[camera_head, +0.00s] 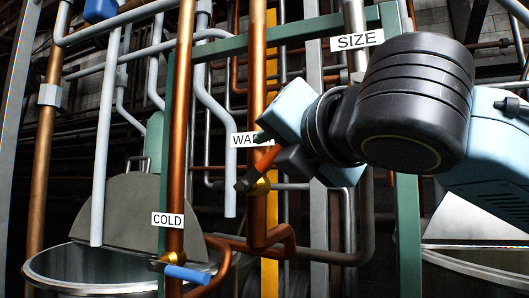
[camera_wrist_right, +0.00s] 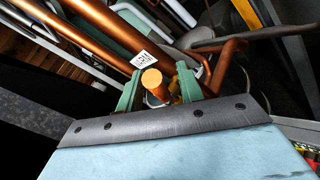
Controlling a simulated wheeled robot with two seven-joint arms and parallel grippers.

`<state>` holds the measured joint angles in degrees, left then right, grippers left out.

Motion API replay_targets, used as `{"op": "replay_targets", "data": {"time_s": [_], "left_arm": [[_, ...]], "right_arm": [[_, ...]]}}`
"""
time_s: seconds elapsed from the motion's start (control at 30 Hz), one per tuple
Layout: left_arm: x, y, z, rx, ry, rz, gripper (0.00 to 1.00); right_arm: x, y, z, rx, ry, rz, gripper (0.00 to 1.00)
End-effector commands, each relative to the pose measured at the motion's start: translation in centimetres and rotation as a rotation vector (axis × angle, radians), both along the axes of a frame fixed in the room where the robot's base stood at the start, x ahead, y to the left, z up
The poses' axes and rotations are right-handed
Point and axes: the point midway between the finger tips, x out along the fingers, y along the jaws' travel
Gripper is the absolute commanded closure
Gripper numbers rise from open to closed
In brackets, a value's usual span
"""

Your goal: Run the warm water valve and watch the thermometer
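The warm water valve has an orange-red handle (camera_head: 266,160) and a brass body (camera_head: 260,187) on a copper pipe. The handle tilts up to the right, under a partly covered white label (camera_head: 244,140) reading "WA…". My right gripper (camera_head: 290,158) is at the handle's upper end. In the right wrist view, the handle's round orange end (camera_wrist_right: 151,79) lies between the green fingers of my right gripper (camera_wrist_right: 159,88). The fingers are apart, with a gap visible on the right side of the handle. My left gripper is out of view. I cannot make out a thermometer.
A blue-handled valve (camera_head: 187,274) sits at lower left under a COLD label (camera_head: 168,220). A SIZE label (camera_head: 357,41) is above. Metal vats stand at lower left (camera_head: 100,285) and lower right (camera_head: 470,262). Several vertical pipes and a green frame (camera_head: 408,230) crowd the space.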

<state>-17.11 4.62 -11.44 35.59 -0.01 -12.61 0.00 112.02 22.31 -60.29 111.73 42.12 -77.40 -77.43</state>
Motion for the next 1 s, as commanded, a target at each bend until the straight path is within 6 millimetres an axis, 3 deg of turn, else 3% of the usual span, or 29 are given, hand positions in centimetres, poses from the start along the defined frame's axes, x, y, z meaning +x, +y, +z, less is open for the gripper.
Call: {"op": "replay_targets", "data": {"time_s": [0.43,0.7,1.0], "left_arm": [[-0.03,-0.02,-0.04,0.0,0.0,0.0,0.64],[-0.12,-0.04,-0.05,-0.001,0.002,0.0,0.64],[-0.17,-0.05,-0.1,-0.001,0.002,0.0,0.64]], "right_arm": [[0.43,0.09,0.01,0.001,-0.001,-0.01,0.63],[0.43,0.09,0.0,0.0,0.0,-0.009,0.98],[0.43,0.13,-0.03,0.001,-0.001,-0.008,1.0]]}}
